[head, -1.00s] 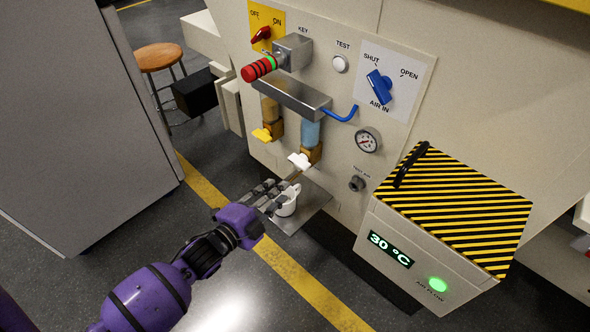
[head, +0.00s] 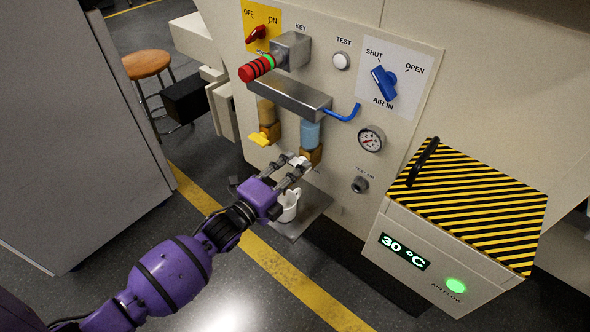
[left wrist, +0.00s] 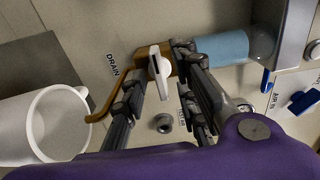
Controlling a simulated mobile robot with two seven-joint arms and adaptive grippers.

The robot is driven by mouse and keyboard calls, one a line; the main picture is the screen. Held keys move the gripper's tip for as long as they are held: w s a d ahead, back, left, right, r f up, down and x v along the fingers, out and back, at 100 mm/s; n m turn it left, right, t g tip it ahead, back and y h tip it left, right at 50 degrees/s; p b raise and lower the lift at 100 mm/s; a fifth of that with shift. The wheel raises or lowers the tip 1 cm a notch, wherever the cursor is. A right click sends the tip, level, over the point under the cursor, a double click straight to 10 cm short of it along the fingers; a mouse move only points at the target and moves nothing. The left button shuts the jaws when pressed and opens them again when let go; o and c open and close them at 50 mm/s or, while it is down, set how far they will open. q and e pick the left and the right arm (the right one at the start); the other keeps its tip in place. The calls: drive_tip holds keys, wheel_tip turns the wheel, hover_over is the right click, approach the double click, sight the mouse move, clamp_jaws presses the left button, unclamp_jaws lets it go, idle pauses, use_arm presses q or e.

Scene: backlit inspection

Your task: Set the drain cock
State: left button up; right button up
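The drain cock is a brass block (head: 311,154) under the blue filter bowl (head: 310,134), with a white lever (left wrist: 160,72) on it. The left wrist view shows the DRAIN label beside it and a curved brass spout (left wrist: 108,98). My left gripper (head: 293,165) is up at the lever. In the left wrist view its fingers (left wrist: 163,68) are apart, one on each side of the lever, with gaps showing; contact cannot be told. In the head view the fingers partly hide the lever. My right gripper is not in view.
A white mug (head: 288,206) stands on a metal shelf (head: 318,207) below the cock. A second filter with a yellow lever (head: 260,139) is to the left. A metal guard (head: 288,97) and blue pipe (head: 345,113) are above. A striped box (head: 470,205) stands right.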

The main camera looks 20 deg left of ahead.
use_arm(q)
drive_tip(key=shift+w, duration=0.3)
clamp_jaws()
